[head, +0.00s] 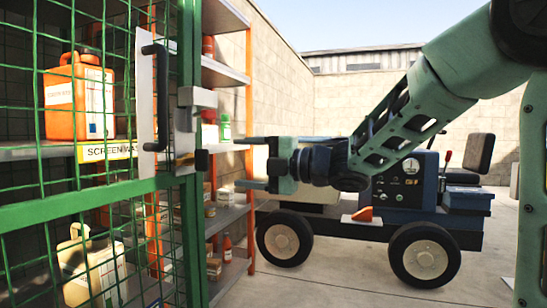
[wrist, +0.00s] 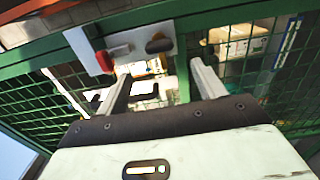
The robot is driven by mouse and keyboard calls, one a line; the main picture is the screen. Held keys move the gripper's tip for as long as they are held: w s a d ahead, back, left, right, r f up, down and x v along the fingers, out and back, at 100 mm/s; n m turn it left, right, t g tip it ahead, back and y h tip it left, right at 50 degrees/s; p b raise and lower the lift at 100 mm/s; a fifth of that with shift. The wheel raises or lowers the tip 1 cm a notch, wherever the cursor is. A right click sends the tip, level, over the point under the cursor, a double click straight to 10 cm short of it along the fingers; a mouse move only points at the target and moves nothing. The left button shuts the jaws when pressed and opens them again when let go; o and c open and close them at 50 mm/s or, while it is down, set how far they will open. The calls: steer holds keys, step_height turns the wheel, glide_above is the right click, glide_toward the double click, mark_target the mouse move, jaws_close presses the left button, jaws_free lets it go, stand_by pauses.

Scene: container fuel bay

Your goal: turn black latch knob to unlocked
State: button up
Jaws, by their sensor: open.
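The black latch knob (head: 202,160) sticks out at the edge of the green mesh door (head: 95,198), below a grey latch block (head: 197,97). In the wrist view a dark oval knob (wrist: 158,45) sits on a pale plate (wrist: 130,46), just beyond and between my fingertips. My gripper (head: 242,163) is open and empty, to the right of the knob in the head view, with its fingers pointing at the door edge. A clear gap shows between fingertips and knob there. Both fingers also show in the wrist view (wrist: 160,72).
A black pull handle (head: 153,95) is fixed on the door. Behind the mesh stand an orange jug (head: 78,97) and a white jug (head: 90,265). Shelves (head: 228,145) with small goods stand behind my gripper. A blue wheeled machine (head: 405,190) stands beyond my arm.

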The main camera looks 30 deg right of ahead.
steer(key=p+v, duration=0.1)
steer(key=v, duration=0.5)
steer(key=shift+s, duration=0.1)
stand_by(0.3)
steer(key=s+a+f+m+g+h, duration=0.1)
steer(key=a+f+m+g+h, duration=0.1)
steer(key=a+f+m+h, duration=0.35)
steer(key=a+f+m+g+h, duration=0.2)
steer(key=a+f+m, duration=0.5)
steer(key=f, duration=0.4)
steer(key=s+a+f+m+g+h, duration=0.25)
steer(key=s+f+g, duration=0.25)
steer(key=s, duration=0.7)
steer(key=s+a+f+m+g+h, duration=0.1)
steer(key=s+a+f+m+g, duration=0.3)
steer(key=s, duration=0.7)
step_height(320, 180, up, 36)
steer(key=d+g+p, duration=0.1)
steer(key=d+p, duration=0.1)
steer(key=p, duration=3.5)
steer(key=shift+s+n+p, duration=0.35)
steer(key=shift+n, duration=0.05)
